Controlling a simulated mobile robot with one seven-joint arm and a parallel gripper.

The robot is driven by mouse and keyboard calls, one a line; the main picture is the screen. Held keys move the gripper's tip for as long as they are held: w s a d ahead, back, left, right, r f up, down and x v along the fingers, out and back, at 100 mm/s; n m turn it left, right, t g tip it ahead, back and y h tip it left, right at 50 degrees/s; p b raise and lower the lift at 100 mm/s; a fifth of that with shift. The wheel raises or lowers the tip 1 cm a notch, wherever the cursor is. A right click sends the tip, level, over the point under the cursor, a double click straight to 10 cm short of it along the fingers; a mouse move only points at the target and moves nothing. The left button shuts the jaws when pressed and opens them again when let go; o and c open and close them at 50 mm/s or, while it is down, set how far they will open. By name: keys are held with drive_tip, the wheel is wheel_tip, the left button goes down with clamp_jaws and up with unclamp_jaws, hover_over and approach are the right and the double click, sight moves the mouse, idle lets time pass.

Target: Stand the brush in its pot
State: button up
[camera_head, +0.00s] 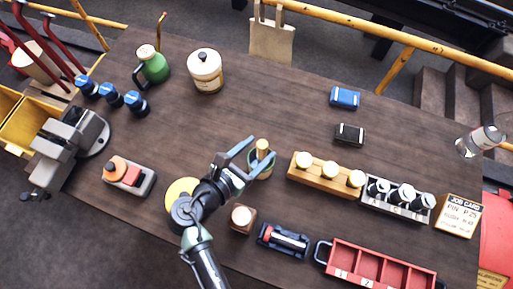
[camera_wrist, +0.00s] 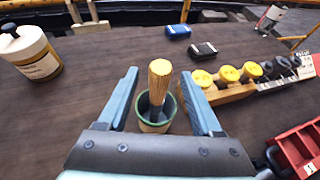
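The brush (camera_wrist: 159,82) stands handle up in a green-rimmed pot (camera_wrist: 144,119), leaning slightly. Its pale wooden handle rises above the rim, and its lower end is inside the pot. In the head view the brush handle (camera_head: 262,147) and the pot (camera_head: 267,172) are near the middle of the bench. My gripper (camera_wrist: 160,75) is open, with one blue finger on each side of the handle and a gap on both sides. In the head view my gripper (camera_head: 252,160) is at the pot, its fingers spread.
A small brown block with a pale top (camera_head: 242,218) and a red tray (camera_head: 376,268) are nearer the front edge. The bench behind the pot is mostly clear.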

idle(0.4)
drive_tip(key=b+v, duration=0.2)
drive_tip(key=v, duration=1.1)
idle(0.6)
